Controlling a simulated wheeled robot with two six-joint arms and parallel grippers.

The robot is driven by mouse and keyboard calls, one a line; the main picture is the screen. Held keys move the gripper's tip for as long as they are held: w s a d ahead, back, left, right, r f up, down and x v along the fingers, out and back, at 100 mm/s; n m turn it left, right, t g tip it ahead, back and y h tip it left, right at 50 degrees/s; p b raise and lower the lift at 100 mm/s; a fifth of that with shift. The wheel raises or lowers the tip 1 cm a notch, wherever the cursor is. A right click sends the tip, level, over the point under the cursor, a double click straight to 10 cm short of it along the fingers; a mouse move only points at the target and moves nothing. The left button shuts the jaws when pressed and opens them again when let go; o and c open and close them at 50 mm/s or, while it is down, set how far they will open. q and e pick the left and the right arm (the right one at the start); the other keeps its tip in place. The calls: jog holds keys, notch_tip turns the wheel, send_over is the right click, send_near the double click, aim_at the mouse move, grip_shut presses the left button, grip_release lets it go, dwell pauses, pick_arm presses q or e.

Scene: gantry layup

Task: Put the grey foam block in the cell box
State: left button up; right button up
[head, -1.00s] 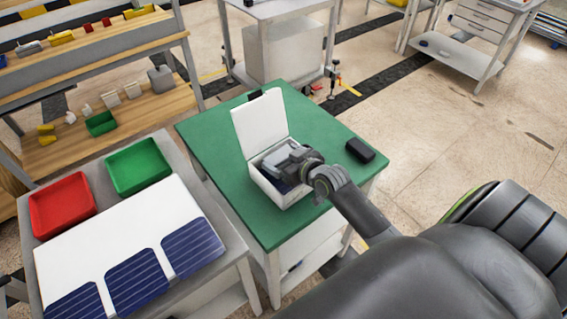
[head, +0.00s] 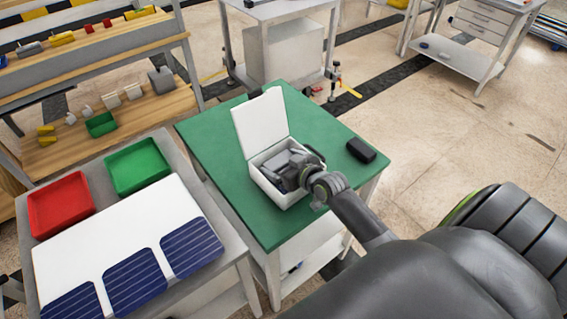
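The white cell box (head: 279,199) stands on the green table top with its lid (head: 261,122) open and upright at the back. My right gripper (head: 283,168) reaches down into the box opening from the right. A grey shape shows at its fingers, but I cannot tell the grey foam block apart from the gripper there. The gripper and wrist hide much of the box's inside. Whether the fingers are open or shut does not show. My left gripper is not in view.
A black object (head: 361,150) lies on the green table (head: 208,133), right of the box. On the left, a table holds a red tray (head: 61,204), a green tray (head: 138,166) and a white panel (head: 105,233) with dark blue cells. Wooden shelves with small parts stand behind.

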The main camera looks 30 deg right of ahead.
jog(key=shift+o, duration=0.6)
jog(key=shift+s+d+f, duration=0.1)
jog(key=shift+s+f, duration=0.2)
jog(key=shift+f, duration=0.5)
jog(key=shift+r, duration=0.1)
jog(key=shift+r+p, duration=0.75)
jog(key=v, duration=1)
jog(key=shift+s+r+b, duration=0.1)
jog(key=shift+r+b, duration=0.05)
jog(key=shift+b, duration=0.15)
jog(key=shift+s+d+r, duration=0.1)
jog(key=shift+s+r, duration=0.25)
jog(key=shift+s, duration=0.25)
